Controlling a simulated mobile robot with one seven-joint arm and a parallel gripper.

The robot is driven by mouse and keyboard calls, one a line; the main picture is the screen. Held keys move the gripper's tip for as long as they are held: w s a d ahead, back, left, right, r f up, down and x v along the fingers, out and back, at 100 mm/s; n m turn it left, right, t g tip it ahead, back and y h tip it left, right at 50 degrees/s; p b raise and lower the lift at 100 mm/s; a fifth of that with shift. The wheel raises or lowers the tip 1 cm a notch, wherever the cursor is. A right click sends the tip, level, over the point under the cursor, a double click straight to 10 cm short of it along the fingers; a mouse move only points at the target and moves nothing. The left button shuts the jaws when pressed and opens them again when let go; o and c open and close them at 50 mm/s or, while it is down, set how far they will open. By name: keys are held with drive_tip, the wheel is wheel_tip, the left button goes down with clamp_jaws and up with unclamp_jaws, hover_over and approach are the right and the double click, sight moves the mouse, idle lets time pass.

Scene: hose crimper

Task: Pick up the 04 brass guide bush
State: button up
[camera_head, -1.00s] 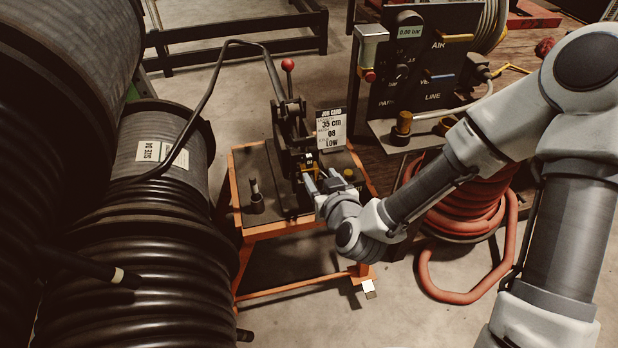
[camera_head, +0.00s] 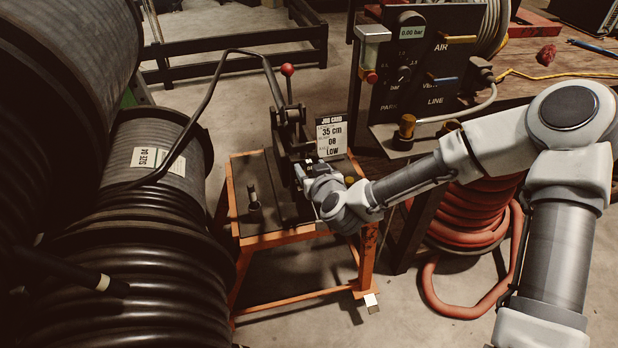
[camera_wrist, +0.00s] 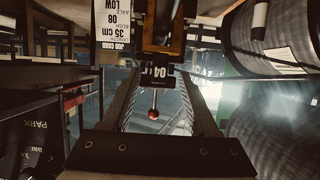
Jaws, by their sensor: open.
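My gripper (camera_head: 303,176) is open at the front of the dark crimper (camera_head: 290,130) on the orange-framed bench. In the wrist view its two fingers (camera_wrist: 160,82) reach up on either side of a dark block (camera_wrist: 158,73) with a white marking that seems to read 04. Brass-coloured metal (camera_wrist: 165,42) shows just beyond that block. I cannot tell whether this is the 04 brass guide bush, or whether the fingers touch the block. In the head view my gripper hides this spot.
The job card (camera_head: 331,137) stands close behind my gripper. The crimper's red-knobbed lever (camera_head: 287,70) rises above it. A small dark post (camera_head: 253,197) stands on the bench at left. Large hose reels (camera_head: 160,165) fill the left; the air panel (camera_head: 425,60) is at right.

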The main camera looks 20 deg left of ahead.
drive_tip(key=shift+x, duration=1.35)
drive_tip(key=shift+c, duration=0.3)
drive_tip(key=shift+d, duration=0.1)
clamp_jaws()
